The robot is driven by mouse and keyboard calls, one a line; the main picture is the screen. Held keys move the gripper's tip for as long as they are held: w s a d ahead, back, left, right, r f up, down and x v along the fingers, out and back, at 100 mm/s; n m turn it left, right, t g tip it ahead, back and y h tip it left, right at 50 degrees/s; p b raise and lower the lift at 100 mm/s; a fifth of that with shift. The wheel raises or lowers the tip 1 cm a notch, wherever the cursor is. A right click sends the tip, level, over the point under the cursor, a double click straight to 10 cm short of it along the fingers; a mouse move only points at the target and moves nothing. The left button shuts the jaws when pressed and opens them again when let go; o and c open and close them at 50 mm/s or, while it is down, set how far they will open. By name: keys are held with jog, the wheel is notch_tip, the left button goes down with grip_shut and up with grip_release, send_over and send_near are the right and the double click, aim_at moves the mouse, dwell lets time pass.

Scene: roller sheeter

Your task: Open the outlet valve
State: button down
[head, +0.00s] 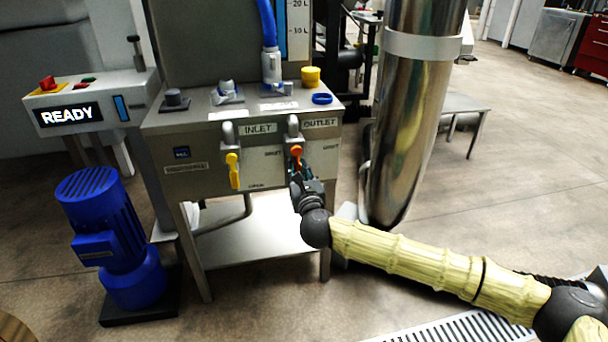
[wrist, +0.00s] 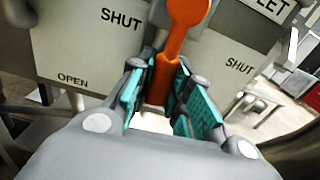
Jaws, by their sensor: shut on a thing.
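The outlet valve has an orange handle (head: 296,153) that hangs down under the OUTLET label (head: 320,123) on the front of the steel machine. In the wrist view the orange handle (wrist: 172,65) runs down between the teal pads of my gripper (wrist: 165,110). My gripper (head: 303,178) is shut on the handle's lower part. In the wrist view a SHUT mark (wrist: 239,66) shows right of the handle, and another SHUT mark (wrist: 121,19) and an OPEN mark (wrist: 73,79) show to its left. My gripper hides part of the outlet panel in the head view.
The inlet valve's yellow handle (head: 233,170) hangs down just left of the outlet. A tall shiny steel cylinder (head: 415,110) stands close on the right, beside my arm. A blue motor (head: 107,235) stands on the floor at left. A control box (head: 88,105) shows READY.

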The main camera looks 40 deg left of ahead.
jog(key=shift+s+a+m, duration=0.2)
jog(key=shift+s+m, duration=0.15)
jog(key=shift+m, duration=0.05)
jog(key=c, duration=1.3)
grip_release()
jog(key=shift+w, duration=0.1)
jog(key=shift+d, duration=0.1)
jog(key=shift+d, duration=0.15)
jog(key=v, duration=1.1)
jog(key=shift+s+d, duration=0.2)
jog(key=shift+s, duration=0.15)
